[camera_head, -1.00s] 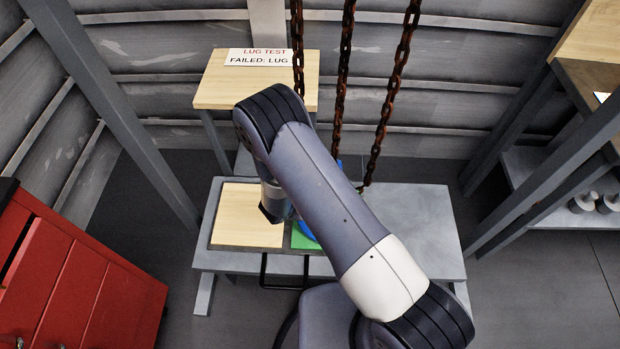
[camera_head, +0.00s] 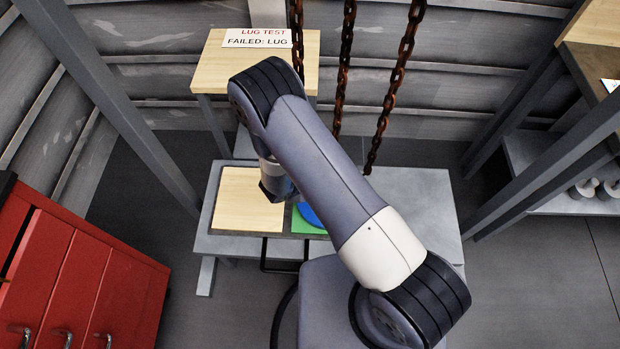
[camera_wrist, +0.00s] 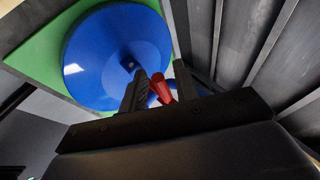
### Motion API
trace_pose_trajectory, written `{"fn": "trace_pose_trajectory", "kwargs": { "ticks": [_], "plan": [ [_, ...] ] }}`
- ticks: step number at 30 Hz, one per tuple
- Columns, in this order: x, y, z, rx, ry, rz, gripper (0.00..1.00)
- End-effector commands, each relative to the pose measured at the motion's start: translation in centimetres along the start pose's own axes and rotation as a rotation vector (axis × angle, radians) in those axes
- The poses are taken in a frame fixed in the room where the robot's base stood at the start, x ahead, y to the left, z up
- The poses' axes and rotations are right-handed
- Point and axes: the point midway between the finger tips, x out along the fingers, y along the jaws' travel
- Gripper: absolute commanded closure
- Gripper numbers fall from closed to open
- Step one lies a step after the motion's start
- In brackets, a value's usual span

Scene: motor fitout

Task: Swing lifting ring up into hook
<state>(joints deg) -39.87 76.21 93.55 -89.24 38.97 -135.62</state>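A big round blue body (camera_head: 308,216), seemingly the motor, sits on a green patch of the workbench, mostly hidden behind my arm in the head view. The wrist view shows its blue face (camera_wrist: 110,55) close up. My gripper (camera_wrist: 160,72) is beside it, fingers apart. A red bar-like piece (camera_wrist: 160,88) lies between the fingers, with a blue curved part behind it; they may belong to the lifting ring. The red piece seems nearer the left finger, and a firm grip is not visible. Rusty chains (camera_head: 385,115) hang above the bench; no hook can be made out.
The grey bench (camera_head: 425,215) has a bare wooden panel (camera_head: 247,200) at left. A small wooden table (camera_head: 222,75) with a "LUG TEST / FAILED: LUG" sign (camera_head: 257,38) stands behind. A red cabinet (camera_head: 80,280) is at left, shelving (camera_head: 545,165) at right.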

Motion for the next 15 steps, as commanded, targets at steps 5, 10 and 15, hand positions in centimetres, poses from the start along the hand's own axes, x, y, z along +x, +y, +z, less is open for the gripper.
{"fn": "trace_pose_trajectory", "kwargs": {
  "ticks": [5, 10, 15],
  "plan": [
    [0.0, 0.0, 0.0, 0.000, 0.001, 0.000, 0.67],
    [-0.5, -0.1, 0.0, 0.000, -0.001, -0.001, 0.67],
    [-3.0, -0.1, 0.1, -0.001, -0.003, -0.003, 0.67]
  ]
}}
